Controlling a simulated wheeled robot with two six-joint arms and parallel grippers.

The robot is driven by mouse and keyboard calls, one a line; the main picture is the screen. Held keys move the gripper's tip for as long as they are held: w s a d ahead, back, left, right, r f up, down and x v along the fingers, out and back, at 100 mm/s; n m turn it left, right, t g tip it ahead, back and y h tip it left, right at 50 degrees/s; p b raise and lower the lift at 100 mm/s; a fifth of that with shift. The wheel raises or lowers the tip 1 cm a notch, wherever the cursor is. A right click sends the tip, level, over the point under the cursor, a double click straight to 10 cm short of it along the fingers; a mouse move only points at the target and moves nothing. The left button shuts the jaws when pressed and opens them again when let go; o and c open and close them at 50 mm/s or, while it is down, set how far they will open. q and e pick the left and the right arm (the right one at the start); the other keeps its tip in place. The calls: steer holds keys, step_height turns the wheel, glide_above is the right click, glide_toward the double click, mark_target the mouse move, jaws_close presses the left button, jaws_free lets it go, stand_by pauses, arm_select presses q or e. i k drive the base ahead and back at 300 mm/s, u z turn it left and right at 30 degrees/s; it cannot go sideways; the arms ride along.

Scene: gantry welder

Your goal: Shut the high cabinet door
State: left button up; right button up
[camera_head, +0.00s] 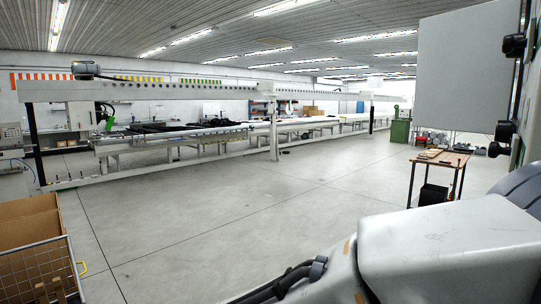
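A flat pale grey panel (465,68), which looks like the high cabinet door, stands out at the upper right. Its right edge meets a grey frame (530,85) at the picture's right edge, with black hinge-like fittings (514,45) and (505,131) beside it. The door stands open, swung out from the frame. Most of the cabinet lies outside the picture. Neither of my grippers shows in the head view, so their distance from the door cannot be seen.
A large pale casing (450,250) with black cables fills the lower right. A small wooden table (440,160) stands below the door. A wire-mesh crate (40,270) is at the lower left. A long gantry (200,92) spans the back. The middle floor is clear.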

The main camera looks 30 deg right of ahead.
mark_target(465, 80)
steer(key=i, duration=2.5)
steer(key=z, duration=2.2)
steer(key=i, duration=3.9)
steer(key=z, duration=4.3)
